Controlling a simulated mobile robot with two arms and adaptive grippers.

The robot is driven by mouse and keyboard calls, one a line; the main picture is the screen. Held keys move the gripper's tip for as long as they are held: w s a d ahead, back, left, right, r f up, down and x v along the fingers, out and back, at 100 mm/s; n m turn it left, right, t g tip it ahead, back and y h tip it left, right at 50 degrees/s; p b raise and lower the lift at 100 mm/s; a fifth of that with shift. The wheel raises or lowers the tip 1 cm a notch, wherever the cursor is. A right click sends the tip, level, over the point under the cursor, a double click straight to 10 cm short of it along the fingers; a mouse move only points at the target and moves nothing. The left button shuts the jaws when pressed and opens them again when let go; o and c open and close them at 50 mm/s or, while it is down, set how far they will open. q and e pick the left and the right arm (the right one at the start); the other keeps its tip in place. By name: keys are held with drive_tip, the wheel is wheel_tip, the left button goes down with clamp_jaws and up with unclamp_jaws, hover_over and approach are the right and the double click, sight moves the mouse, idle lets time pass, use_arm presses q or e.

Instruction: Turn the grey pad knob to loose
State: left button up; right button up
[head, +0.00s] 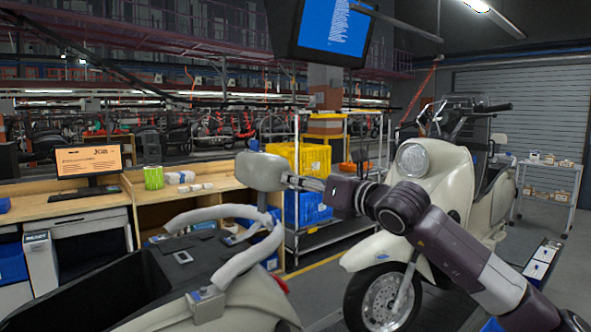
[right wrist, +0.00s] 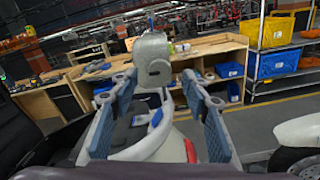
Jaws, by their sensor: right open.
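The grey pad (head: 260,171) stands upright at the rear of the cream scooter in the head view, above the pale grab rails (head: 248,257). In the right wrist view the pad (right wrist: 150,47) is straight ahead, with a round grey knob (right wrist: 158,69) on its face. My right gripper (head: 291,181) reaches in from the right, close to the pad's right side. In the wrist view its two fingers (right wrist: 158,78) are spread wide, with the knob seen between the tips. I cannot tell whether they touch anything. The knob's setting is not readable. My left gripper is not in view.
A second cream scooter (head: 428,175) stands behind my right arm. A wooden workbench (head: 90,203) with a monitor (head: 88,161) is at the left. A rack with yellow bins (head: 313,158) stands behind the pad. A screen (head: 332,25) hangs overhead.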

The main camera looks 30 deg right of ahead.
drive_tip(key=shift+w+a+p, duration=0.1)
drive_tip(key=shift+w+p, duration=0.3)
drive_tip(key=shift+w, duration=0.8)
drive_tip(key=c, duration=1.2)
